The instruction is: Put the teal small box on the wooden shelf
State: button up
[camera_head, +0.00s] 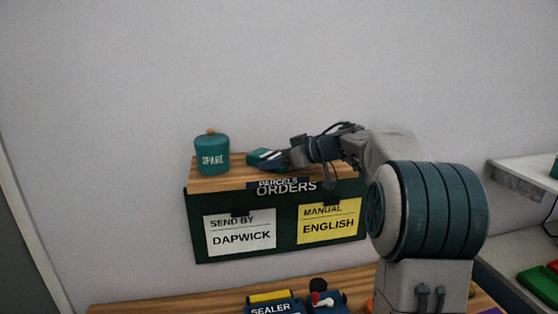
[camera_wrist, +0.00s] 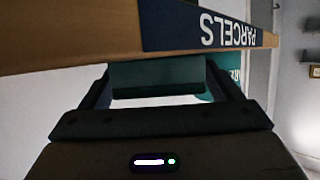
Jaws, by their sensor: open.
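The teal small box (camera_head: 257,155) is at the top of the wooden shelf (camera_head: 217,183), right of the middle of the board, at my gripper's tip. My gripper (camera_head: 270,159) reaches in from the right, low over the shelf top, with its jaws open. In the wrist view the dark teal box (camera_wrist: 157,77) lies between the two fingers (camera_wrist: 160,88), one on each side. Whether the fingers still touch its sides I cannot tell. The box's underside contact with the board is hidden. The shelf's edge with the PARCELS label (camera_wrist: 225,30) crosses the top of the wrist view.
A teal SPARE jar (camera_head: 212,157) with a knob lid stands on the shelf left of the box. A dark ORDERS board (camera_head: 285,232) with white and yellow notices hangs below. A wooden bench (camera_head: 190,296) holds a SEALER device (camera_head: 270,306). White side shelving stands at right.

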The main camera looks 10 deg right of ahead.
jog(key=b+v, duration=0.2)
jog(key=v, duration=1)
notch_tip(320, 180, up, 7)
jog(key=s+a+m+t+h, duration=0.1)
jog(key=m+t+h, duration=0.5)
jog(key=t+h, duration=0.2)
jog(key=s+f+m+g+h, duration=0.5)
jog(key=s+f, duration=0.6)
jog(key=f, duration=0.2)
jog(key=s+a+f+n+g+y, duration=0.1)
jog(key=s+a+f+g, duration=0.3)
jog(key=s+f, duration=0.4)
jog(key=s+a+f+n+g+y, duration=0.1)
jog(key=s+a+f+g+y, duration=0.1)
jog(key=s+a+f+g, duration=0.2)
jog(key=s+f, duration=0.3)
jog(key=s, duration=0.3)
jog(key=shift+s+a+f, duration=0.2)
jog(key=shift+s+f, duration=0.15)
jog(key=shift+f, duration=0.05)
jog(key=shift+f, duration=0.1)
notch_tip(320, 180, down, 4)
jog(key=b, duration=0.3)
jog(key=shift+w+g, duration=0.1)
jog(key=shift+g, duration=0.2)
